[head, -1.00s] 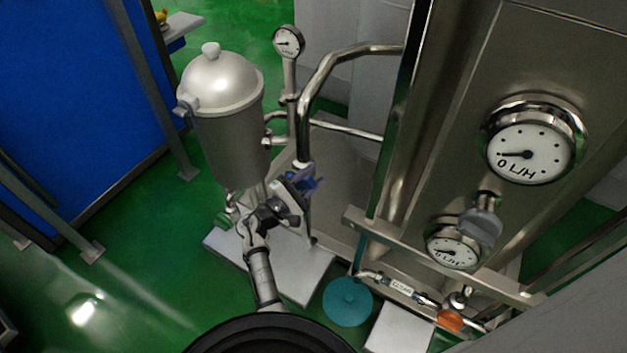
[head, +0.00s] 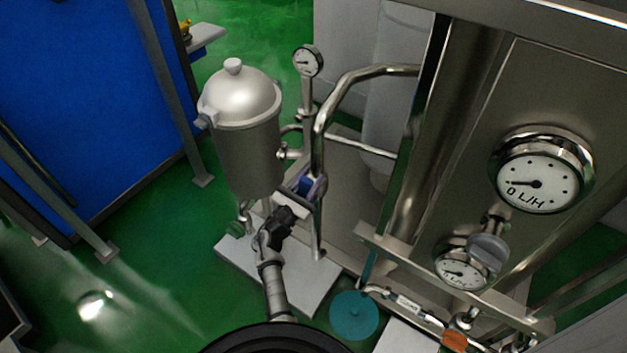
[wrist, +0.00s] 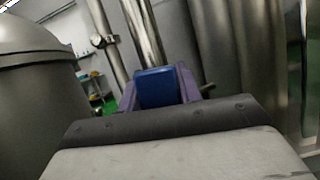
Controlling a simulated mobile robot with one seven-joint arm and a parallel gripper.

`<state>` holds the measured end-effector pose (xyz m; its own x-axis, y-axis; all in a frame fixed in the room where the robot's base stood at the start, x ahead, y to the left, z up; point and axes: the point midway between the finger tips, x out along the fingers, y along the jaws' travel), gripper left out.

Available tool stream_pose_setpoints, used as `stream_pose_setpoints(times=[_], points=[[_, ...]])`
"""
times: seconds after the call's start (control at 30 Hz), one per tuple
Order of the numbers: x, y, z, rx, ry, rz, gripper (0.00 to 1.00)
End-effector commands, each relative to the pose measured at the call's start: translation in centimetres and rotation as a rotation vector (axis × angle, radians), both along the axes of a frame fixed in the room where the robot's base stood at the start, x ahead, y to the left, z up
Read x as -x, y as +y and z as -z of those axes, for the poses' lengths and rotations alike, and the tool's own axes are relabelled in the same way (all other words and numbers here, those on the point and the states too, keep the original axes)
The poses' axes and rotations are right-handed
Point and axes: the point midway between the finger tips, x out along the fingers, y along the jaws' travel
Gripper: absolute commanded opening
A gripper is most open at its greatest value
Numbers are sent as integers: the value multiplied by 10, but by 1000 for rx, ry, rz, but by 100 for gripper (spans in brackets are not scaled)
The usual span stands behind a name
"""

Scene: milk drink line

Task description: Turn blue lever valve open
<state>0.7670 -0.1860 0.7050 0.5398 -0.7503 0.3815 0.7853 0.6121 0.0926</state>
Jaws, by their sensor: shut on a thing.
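The blue lever valve (wrist: 157,88) shows in the wrist view as a blue block between the two purple fingers of my gripper (wrist: 158,92). My gripper is shut on it. In the head view my gripper (head: 311,187) is at the pipework just right of the steel tank, with a bit of the blue lever (head: 304,185) showing by the fingers. The valve body behind the gripper is mostly hidden, and I cannot tell the lever's exact angle.
A domed steel tank (head: 247,140) stands close left of my gripper. A bent steel pipe (head: 345,88) rises close on the right. A tall steel cabinet with round gauges (head: 538,183) fills the right side. Green floor (head: 150,240) is open at lower left.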

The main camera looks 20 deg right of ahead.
Motion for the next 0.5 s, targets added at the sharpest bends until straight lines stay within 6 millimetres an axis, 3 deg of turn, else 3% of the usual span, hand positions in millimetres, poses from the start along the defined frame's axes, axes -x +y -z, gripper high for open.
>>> stream_pose_setpoints(times=[0.5], points=[[-5, 5, 1, 68, 90, -2, 0]])
